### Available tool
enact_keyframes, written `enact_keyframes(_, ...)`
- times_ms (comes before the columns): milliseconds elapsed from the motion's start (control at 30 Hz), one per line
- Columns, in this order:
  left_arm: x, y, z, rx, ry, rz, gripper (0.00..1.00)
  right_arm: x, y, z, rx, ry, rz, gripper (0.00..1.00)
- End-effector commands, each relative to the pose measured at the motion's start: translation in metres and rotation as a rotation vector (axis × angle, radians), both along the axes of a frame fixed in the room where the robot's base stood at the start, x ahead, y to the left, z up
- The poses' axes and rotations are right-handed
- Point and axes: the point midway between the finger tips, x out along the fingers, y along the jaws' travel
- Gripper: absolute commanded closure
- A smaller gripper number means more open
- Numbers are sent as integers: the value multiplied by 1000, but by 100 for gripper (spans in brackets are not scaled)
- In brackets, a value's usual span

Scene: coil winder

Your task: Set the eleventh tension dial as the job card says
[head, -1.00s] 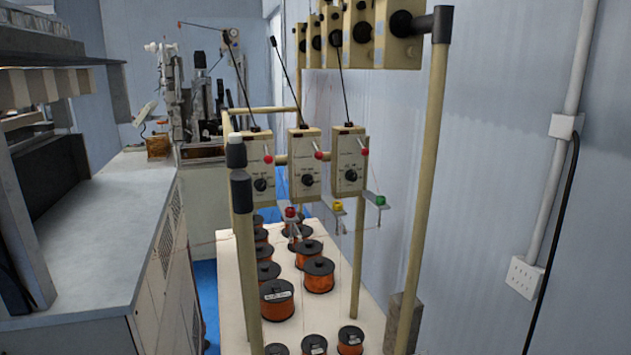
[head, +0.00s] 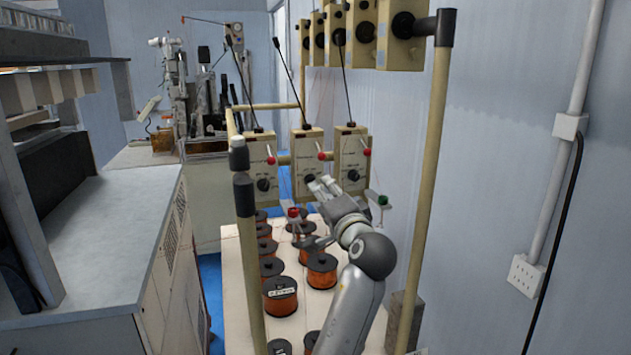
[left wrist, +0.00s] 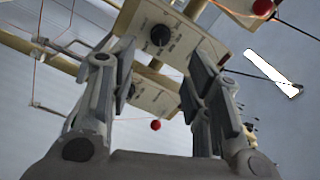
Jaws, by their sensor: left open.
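Three beige tension boxes hang on the rack in the head view: left (head: 261,155), middle (head: 307,147) and right (head: 351,151). Each has a black dial; the left dial (head: 263,184) and right dial (head: 352,175) show clearly. I cannot read which is the eleventh. My left gripper (head: 321,184) is open and empty in front of the middle box's lower face, partly covering its dial. In the left wrist view, the open fingers (left wrist: 163,62) frame a black dial (left wrist: 160,35), which appears beyond their tips. No job card is legible. My right gripper is out of view.
Several more boxes (head: 402,35) line the upper rail. A beige post (head: 432,190) stands right of my arm, another (head: 249,265) left. Wire spools (head: 281,296) crowd the white table below. A grey-topped bench (head: 110,240) is at left.

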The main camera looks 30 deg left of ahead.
Motion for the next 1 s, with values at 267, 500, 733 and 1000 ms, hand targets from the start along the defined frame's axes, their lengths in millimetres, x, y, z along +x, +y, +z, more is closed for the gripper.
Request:
enact_keyframes(267, 35, 42, 4, 2, 2, 1, 55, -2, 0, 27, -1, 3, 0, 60)
enact_keyframes(500, 52, 61, 1, 0, 1, 0, 55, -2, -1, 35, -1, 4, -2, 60)
enact_keyframes(733, 55, 64, 0, -1, 0, -1, 55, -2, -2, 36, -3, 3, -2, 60)
enact_keyframes(1000, 55, 64, 0, -1, 0, -1, 72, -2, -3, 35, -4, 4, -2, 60)
